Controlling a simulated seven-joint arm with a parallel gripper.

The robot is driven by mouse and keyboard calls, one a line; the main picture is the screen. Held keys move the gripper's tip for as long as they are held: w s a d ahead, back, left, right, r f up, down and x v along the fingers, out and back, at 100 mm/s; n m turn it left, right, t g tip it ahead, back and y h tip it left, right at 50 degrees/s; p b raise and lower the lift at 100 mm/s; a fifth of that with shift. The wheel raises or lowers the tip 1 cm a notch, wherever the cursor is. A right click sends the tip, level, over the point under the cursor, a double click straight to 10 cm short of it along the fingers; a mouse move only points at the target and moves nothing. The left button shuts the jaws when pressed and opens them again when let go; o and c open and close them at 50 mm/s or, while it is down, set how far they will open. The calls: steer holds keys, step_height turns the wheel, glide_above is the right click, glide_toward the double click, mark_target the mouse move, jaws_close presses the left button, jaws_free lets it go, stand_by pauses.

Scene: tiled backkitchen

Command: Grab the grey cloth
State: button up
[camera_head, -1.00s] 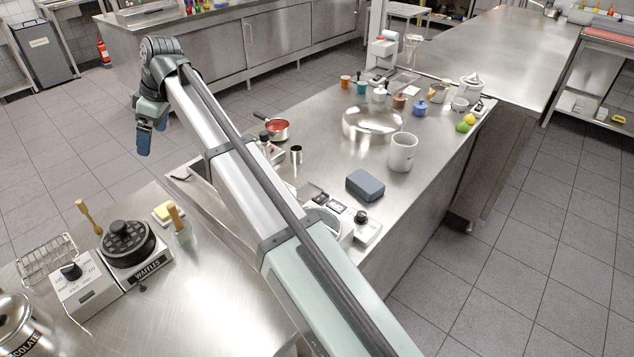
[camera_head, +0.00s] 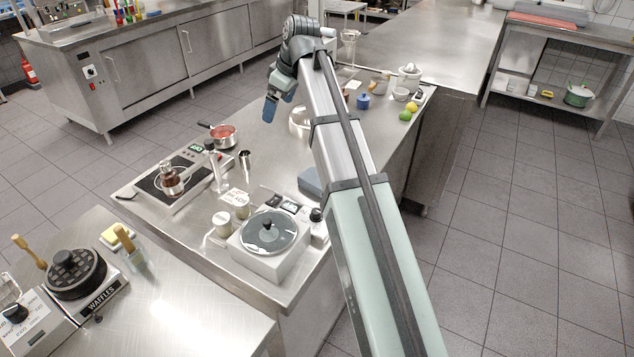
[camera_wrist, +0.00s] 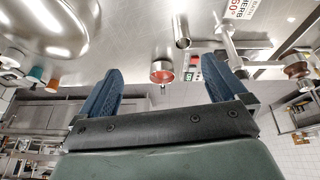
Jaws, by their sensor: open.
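A blue-grey, flat, rounded block (camera_head: 309,182) lies on the steel counter behind the round-lidded appliance and is partly covered by my arm. It is the only thing that looks like a folded grey cloth, but I cannot be sure of its material. My gripper (camera_head: 271,103) is raised above the far left side of the counter, well away from that block. In the wrist view my gripper (camera_wrist: 160,67) is open, with two blue fingers wide apart and nothing between them. I make out no cloth in the wrist view.
Near the block stand the round-lidded appliance (camera_head: 268,238), a metal cup (camera_head: 245,163), a red pan (camera_head: 222,135) and a hob (camera_head: 173,182). A large shiny bowl (camera_head: 299,121) is partly behind my arm. A waffle iron (camera_head: 77,273) stands on the front-left counter.

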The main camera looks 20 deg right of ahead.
steer(key=s+d+f+m+h, duration=0.1)
steer(key=s+d+m, duration=0.1)
steer(key=s+d, duration=0.5)
steer(key=m+g+h, duration=0.1)
steer(key=g, duration=0.1)
glide_toward(317, 177)
step_height(317, 177, down, 3)
steer(key=shift+f, duration=0.2)
steer(key=shift+w+a+f, duration=0.1)
steer(key=shift+a+f, duration=0.05)
steer(key=shift+f, duration=0.7)
steer(key=shift+w+a+f, duration=0.1)
steer(key=shift+f, duration=0.75)
steer(key=shift+w+a+f, duration=0.1)
steer(key=shift+a+f, duration=0.05)
steer(key=shift+f, duration=0.7)
steer(key=shift+c, duration=0.2)
steer(key=c, duration=1.1)
